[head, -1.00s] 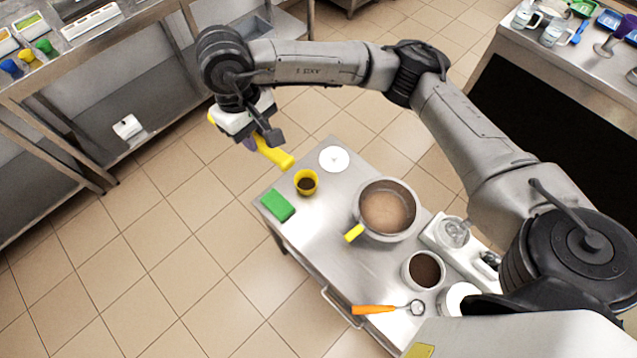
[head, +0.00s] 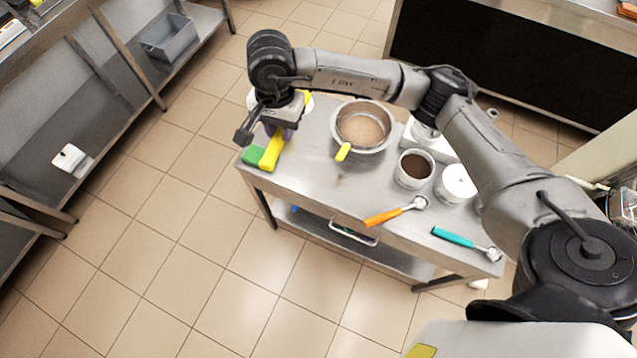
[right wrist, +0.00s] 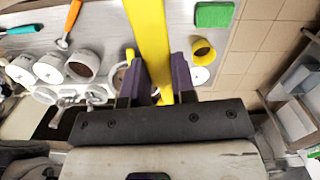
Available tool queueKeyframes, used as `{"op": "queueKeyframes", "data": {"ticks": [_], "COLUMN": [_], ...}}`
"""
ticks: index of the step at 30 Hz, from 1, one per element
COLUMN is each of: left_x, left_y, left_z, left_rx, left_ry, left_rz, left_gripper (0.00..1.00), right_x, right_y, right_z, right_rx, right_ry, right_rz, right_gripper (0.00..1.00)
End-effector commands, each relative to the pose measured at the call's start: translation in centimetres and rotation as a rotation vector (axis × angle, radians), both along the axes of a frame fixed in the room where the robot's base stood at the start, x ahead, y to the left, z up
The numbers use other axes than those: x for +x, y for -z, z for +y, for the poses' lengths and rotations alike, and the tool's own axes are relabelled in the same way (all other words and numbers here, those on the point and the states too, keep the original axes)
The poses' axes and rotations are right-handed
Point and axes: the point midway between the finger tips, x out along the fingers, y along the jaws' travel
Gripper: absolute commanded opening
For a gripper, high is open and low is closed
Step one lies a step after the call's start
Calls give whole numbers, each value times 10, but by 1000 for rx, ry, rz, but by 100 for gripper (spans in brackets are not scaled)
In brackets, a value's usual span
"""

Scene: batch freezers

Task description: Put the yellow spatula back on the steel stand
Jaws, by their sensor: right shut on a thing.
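My right gripper (head: 284,130) is shut on the yellow spatula (head: 270,153). It holds the spatula over the left end of a steel table (head: 310,183), partly in front of the green sponge in the head view. In the right wrist view the dark fingers (right wrist: 158,86) clasp the spatula (right wrist: 150,35), which runs up out of the picture. I cannot tell its height above the table. I cannot make out a steel stand separate from this table. My left gripper is not in view.
On the table are a green sponge (head: 253,155), a pot (head: 363,127) with a yellow-tipped handle, a dark-filled container (head: 414,169), an orange-handled tool (head: 394,212) and a teal-handled one (head: 462,242). A yellow cup (right wrist: 201,53) shows in the right wrist view. Tiled floor in front is clear.

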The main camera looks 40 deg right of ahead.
Motion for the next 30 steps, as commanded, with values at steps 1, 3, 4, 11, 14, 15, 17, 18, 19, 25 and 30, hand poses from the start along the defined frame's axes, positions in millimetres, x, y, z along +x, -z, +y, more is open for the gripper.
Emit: {"op": "queueKeyframes", "data": {"ticks": [1, 3, 4, 11, 14, 15, 17, 18, 19, 25, 30], "left_x": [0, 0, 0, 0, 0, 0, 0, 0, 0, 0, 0], "left_y": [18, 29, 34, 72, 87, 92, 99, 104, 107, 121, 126], "left_z": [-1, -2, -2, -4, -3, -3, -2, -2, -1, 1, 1], "left_rx": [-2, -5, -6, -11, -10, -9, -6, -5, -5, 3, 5], "left_ry": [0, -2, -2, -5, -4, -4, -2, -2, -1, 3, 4], "left_rz": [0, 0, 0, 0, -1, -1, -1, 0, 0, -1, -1], "left_gripper": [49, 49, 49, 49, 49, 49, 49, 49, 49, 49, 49], "right_x": [0, 1, 1, 2, 2, 1, 1, 0, 0, -2, -3], "right_y": [25, 45, 53, 117, 143, 152, 165, 173, 178, 204, 215], "right_z": [-4, -10, -13, -34, -43, -47, -52, -55, -57, -69, -74], "right_rx": [-4, -12, -16, -42, -54, -59, -63, -67, -68, -78, -81], "right_ry": [130, 320, 403, 1030, 1287, 1383, 1517, 1599, 1657, 1951, 2068], "right_rz": [1, -1, 0, 6, 12, 15, 21, 24, 26, 43, 51], "right_gripper": [0, 0, 0, 0, 0, 0, 0, 0, 0, 0, 0]}}
